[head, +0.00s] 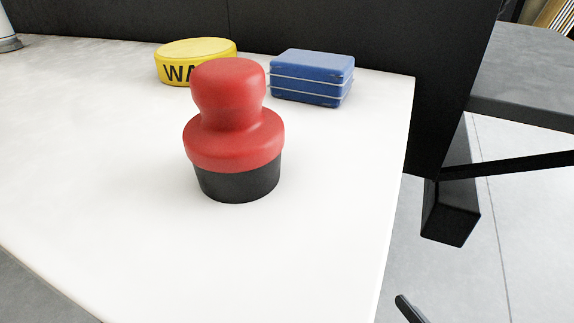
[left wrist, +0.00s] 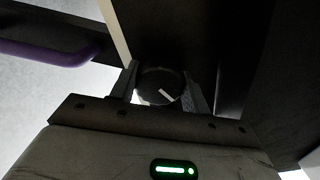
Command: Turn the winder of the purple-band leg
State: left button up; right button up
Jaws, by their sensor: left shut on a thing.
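In the left wrist view my left gripper (left wrist: 163,85) is shut on the winder (left wrist: 152,93), a round dark knob with a short white mark. One finger is on each side of it. The white mark slants down to the right. A purple band (left wrist: 48,52) runs along a dark bar at the upper left of that view. The head view shows neither the winder nor the purple band. My right gripper is in neither view.
A white tabletop (head: 110,180) carries a red and black knob-shaped object (head: 232,130), a yellow round tin (head: 190,50) and a blue box (head: 312,78). Dark beams (head: 450,212) stand right of the table. Grey floor shows below them.

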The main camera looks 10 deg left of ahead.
pick_arm(q)
jog(key=shift+f+n, duration=0.1)
jog(key=shift+n, duration=0.8)
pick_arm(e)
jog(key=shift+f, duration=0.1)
pick_arm(q)
jog(key=o, duration=1)
jog(key=shift+s, duration=0.15)
jog(key=shift+s+a+p, duration=0.5)
jog(key=shift+s, duration=2.1)
jog(key=shift+s+a+p, duration=0.5)
jog(key=shift+s, duration=2.05)
jog(key=shift+s+a+p, duration=0.5)
jog(key=shift+s, duration=2.1)
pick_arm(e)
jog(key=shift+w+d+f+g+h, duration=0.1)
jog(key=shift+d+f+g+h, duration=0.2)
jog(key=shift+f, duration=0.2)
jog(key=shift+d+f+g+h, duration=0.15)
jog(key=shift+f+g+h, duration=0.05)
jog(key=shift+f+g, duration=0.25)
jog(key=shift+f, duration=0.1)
